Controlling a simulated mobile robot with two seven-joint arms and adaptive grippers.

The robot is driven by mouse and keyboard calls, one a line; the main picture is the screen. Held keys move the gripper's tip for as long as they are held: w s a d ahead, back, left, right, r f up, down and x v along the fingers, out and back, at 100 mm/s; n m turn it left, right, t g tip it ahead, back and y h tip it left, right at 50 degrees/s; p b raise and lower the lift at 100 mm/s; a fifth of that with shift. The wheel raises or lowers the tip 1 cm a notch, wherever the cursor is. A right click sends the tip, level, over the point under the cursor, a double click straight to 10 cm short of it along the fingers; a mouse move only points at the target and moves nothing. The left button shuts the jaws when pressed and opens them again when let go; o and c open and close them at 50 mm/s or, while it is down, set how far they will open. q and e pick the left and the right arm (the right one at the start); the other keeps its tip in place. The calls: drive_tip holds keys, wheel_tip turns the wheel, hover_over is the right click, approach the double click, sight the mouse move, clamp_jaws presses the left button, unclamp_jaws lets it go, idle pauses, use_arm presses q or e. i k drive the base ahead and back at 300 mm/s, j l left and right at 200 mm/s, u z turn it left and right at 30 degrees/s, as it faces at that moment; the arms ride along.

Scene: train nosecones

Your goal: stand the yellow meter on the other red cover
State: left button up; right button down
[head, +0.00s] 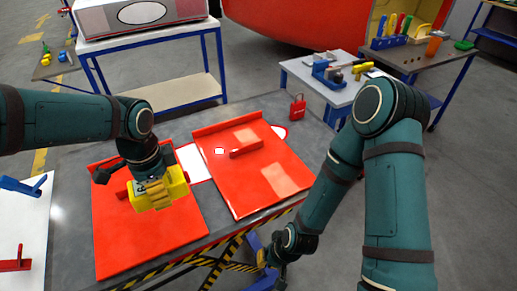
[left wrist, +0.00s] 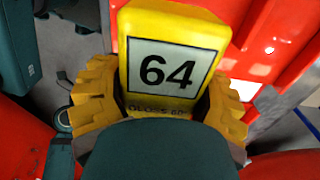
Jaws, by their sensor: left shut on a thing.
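My left gripper (head: 154,192) is shut on the yellow meter (head: 177,182), over the left red cover (head: 130,243). In the left wrist view the meter (left wrist: 172,28) shows a white display reading 64, between the two yellow fingers of the gripper (left wrist: 162,102). Whether the meter touches the cover below it cannot be told. The right red cover (head: 268,184) lies beside the left one, with a raised red handle and no meter on it. My right gripper (head: 268,262) hangs low at the table's front edge; its fingers are too small and dark to read.
Both covers lie on a grey table (head: 245,112) with a yellow-black striped front edge. A red padlock-shaped item (head: 297,108) stands at its back right corner. A white board (head: 22,225) with blue and red parts is at the left. Other workbenches stand behind.

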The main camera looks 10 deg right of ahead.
sight(267, 179)
drive_tip(key=i+l, duration=0.1)
drive_tip(key=l, duration=1.3)
